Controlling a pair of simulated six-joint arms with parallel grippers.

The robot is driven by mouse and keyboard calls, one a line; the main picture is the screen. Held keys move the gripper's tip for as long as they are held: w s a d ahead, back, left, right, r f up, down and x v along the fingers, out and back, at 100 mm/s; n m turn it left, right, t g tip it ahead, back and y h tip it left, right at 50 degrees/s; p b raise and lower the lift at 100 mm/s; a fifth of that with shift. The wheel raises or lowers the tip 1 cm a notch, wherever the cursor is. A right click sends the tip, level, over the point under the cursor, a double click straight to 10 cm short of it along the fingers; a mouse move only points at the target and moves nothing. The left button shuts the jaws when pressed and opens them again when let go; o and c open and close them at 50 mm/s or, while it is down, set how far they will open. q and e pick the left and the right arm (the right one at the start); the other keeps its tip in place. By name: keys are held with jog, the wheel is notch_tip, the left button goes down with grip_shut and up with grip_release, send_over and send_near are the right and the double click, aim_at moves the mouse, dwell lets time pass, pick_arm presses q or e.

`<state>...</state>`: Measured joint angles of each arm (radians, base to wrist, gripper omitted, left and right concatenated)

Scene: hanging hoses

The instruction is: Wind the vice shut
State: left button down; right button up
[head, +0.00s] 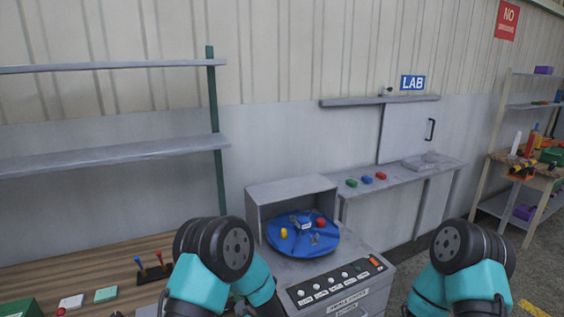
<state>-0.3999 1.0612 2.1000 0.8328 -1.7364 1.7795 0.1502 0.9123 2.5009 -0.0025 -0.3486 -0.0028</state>
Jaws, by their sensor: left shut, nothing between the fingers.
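I cannot make out a vice for certain in the head view. A small orange and black item (522,169) sits on the wooden workbench (548,172) at the far right, too small to identify. My left arm comes in at the lower left of centre. My left gripper (240,304) is at the bottom edge, mostly hidden behind my own arm; it is shut and empty, well away from that workbench. My right arm shows at the lower right, but its gripper is out of the picture.
A blue round turntable (301,233) with yellow and red pieces stands in a grey open box on a cabinet with a button panel (340,284). Two small levers (150,272) stand on the left bench. Floor shows at right.

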pick_arm(q)
jog(key=shift+w+d, duration=0.2)
jog(key=shift+w, duration=0.5)
jog(key=shift+s+d, duration=0.1)
jog(key=shift+s+d+f, duration=0.1)
jog(key=shift+s+d, duration=0.3)
jog(key=shift+s, duration=0.05)
jog(key=v, duration=0.4)
jog(key=shift+s+d, duration=0.1)
jog(key=shift+s, duration=0.25)
jog(key=s+r, duration=0.1)
jog(key=s+a+r, duration=0.1)
jog(key=shift+a+r, duration=0.3)
jog(key=shift+r, duration=0.05)
jog(key=shift+w, duration=0.15)
